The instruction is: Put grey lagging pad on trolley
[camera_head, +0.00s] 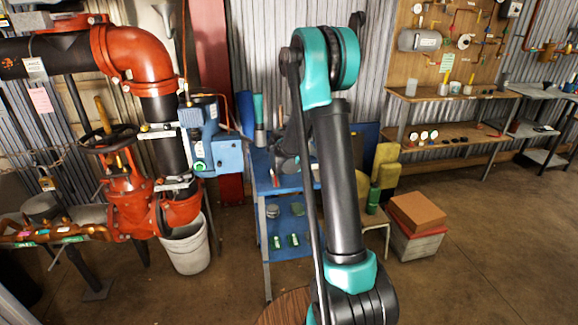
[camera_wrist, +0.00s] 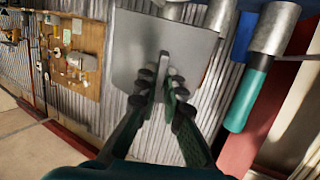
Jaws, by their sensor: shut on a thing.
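The grey lagging pad (camera_wrist: 165,42) shows in the wrist view as a flat, pale grey sheet at the fingertips. My gripper (camera_wrist: 166,88) is shut on its edge. The wrist view appears turned upside down. The blue trolley (camera_head: 267,212) stands against the corrugated wall in the head view, with an upper top and a lower shelf. My arm covers its right part. The pad cannot be made out in the head view, and whether it touches the trolley cannot be told.
A teal-and-grey cylinder (camera_head: 258,111) stands at the trolley's back left and shows close beside the pad in the wrist view (camera_wrist: 248,95). Red pipework (camera_head: 125,185) and a white bucket (camera_head: 187,247) are left. A box (camera_head: 416,213) stands right.

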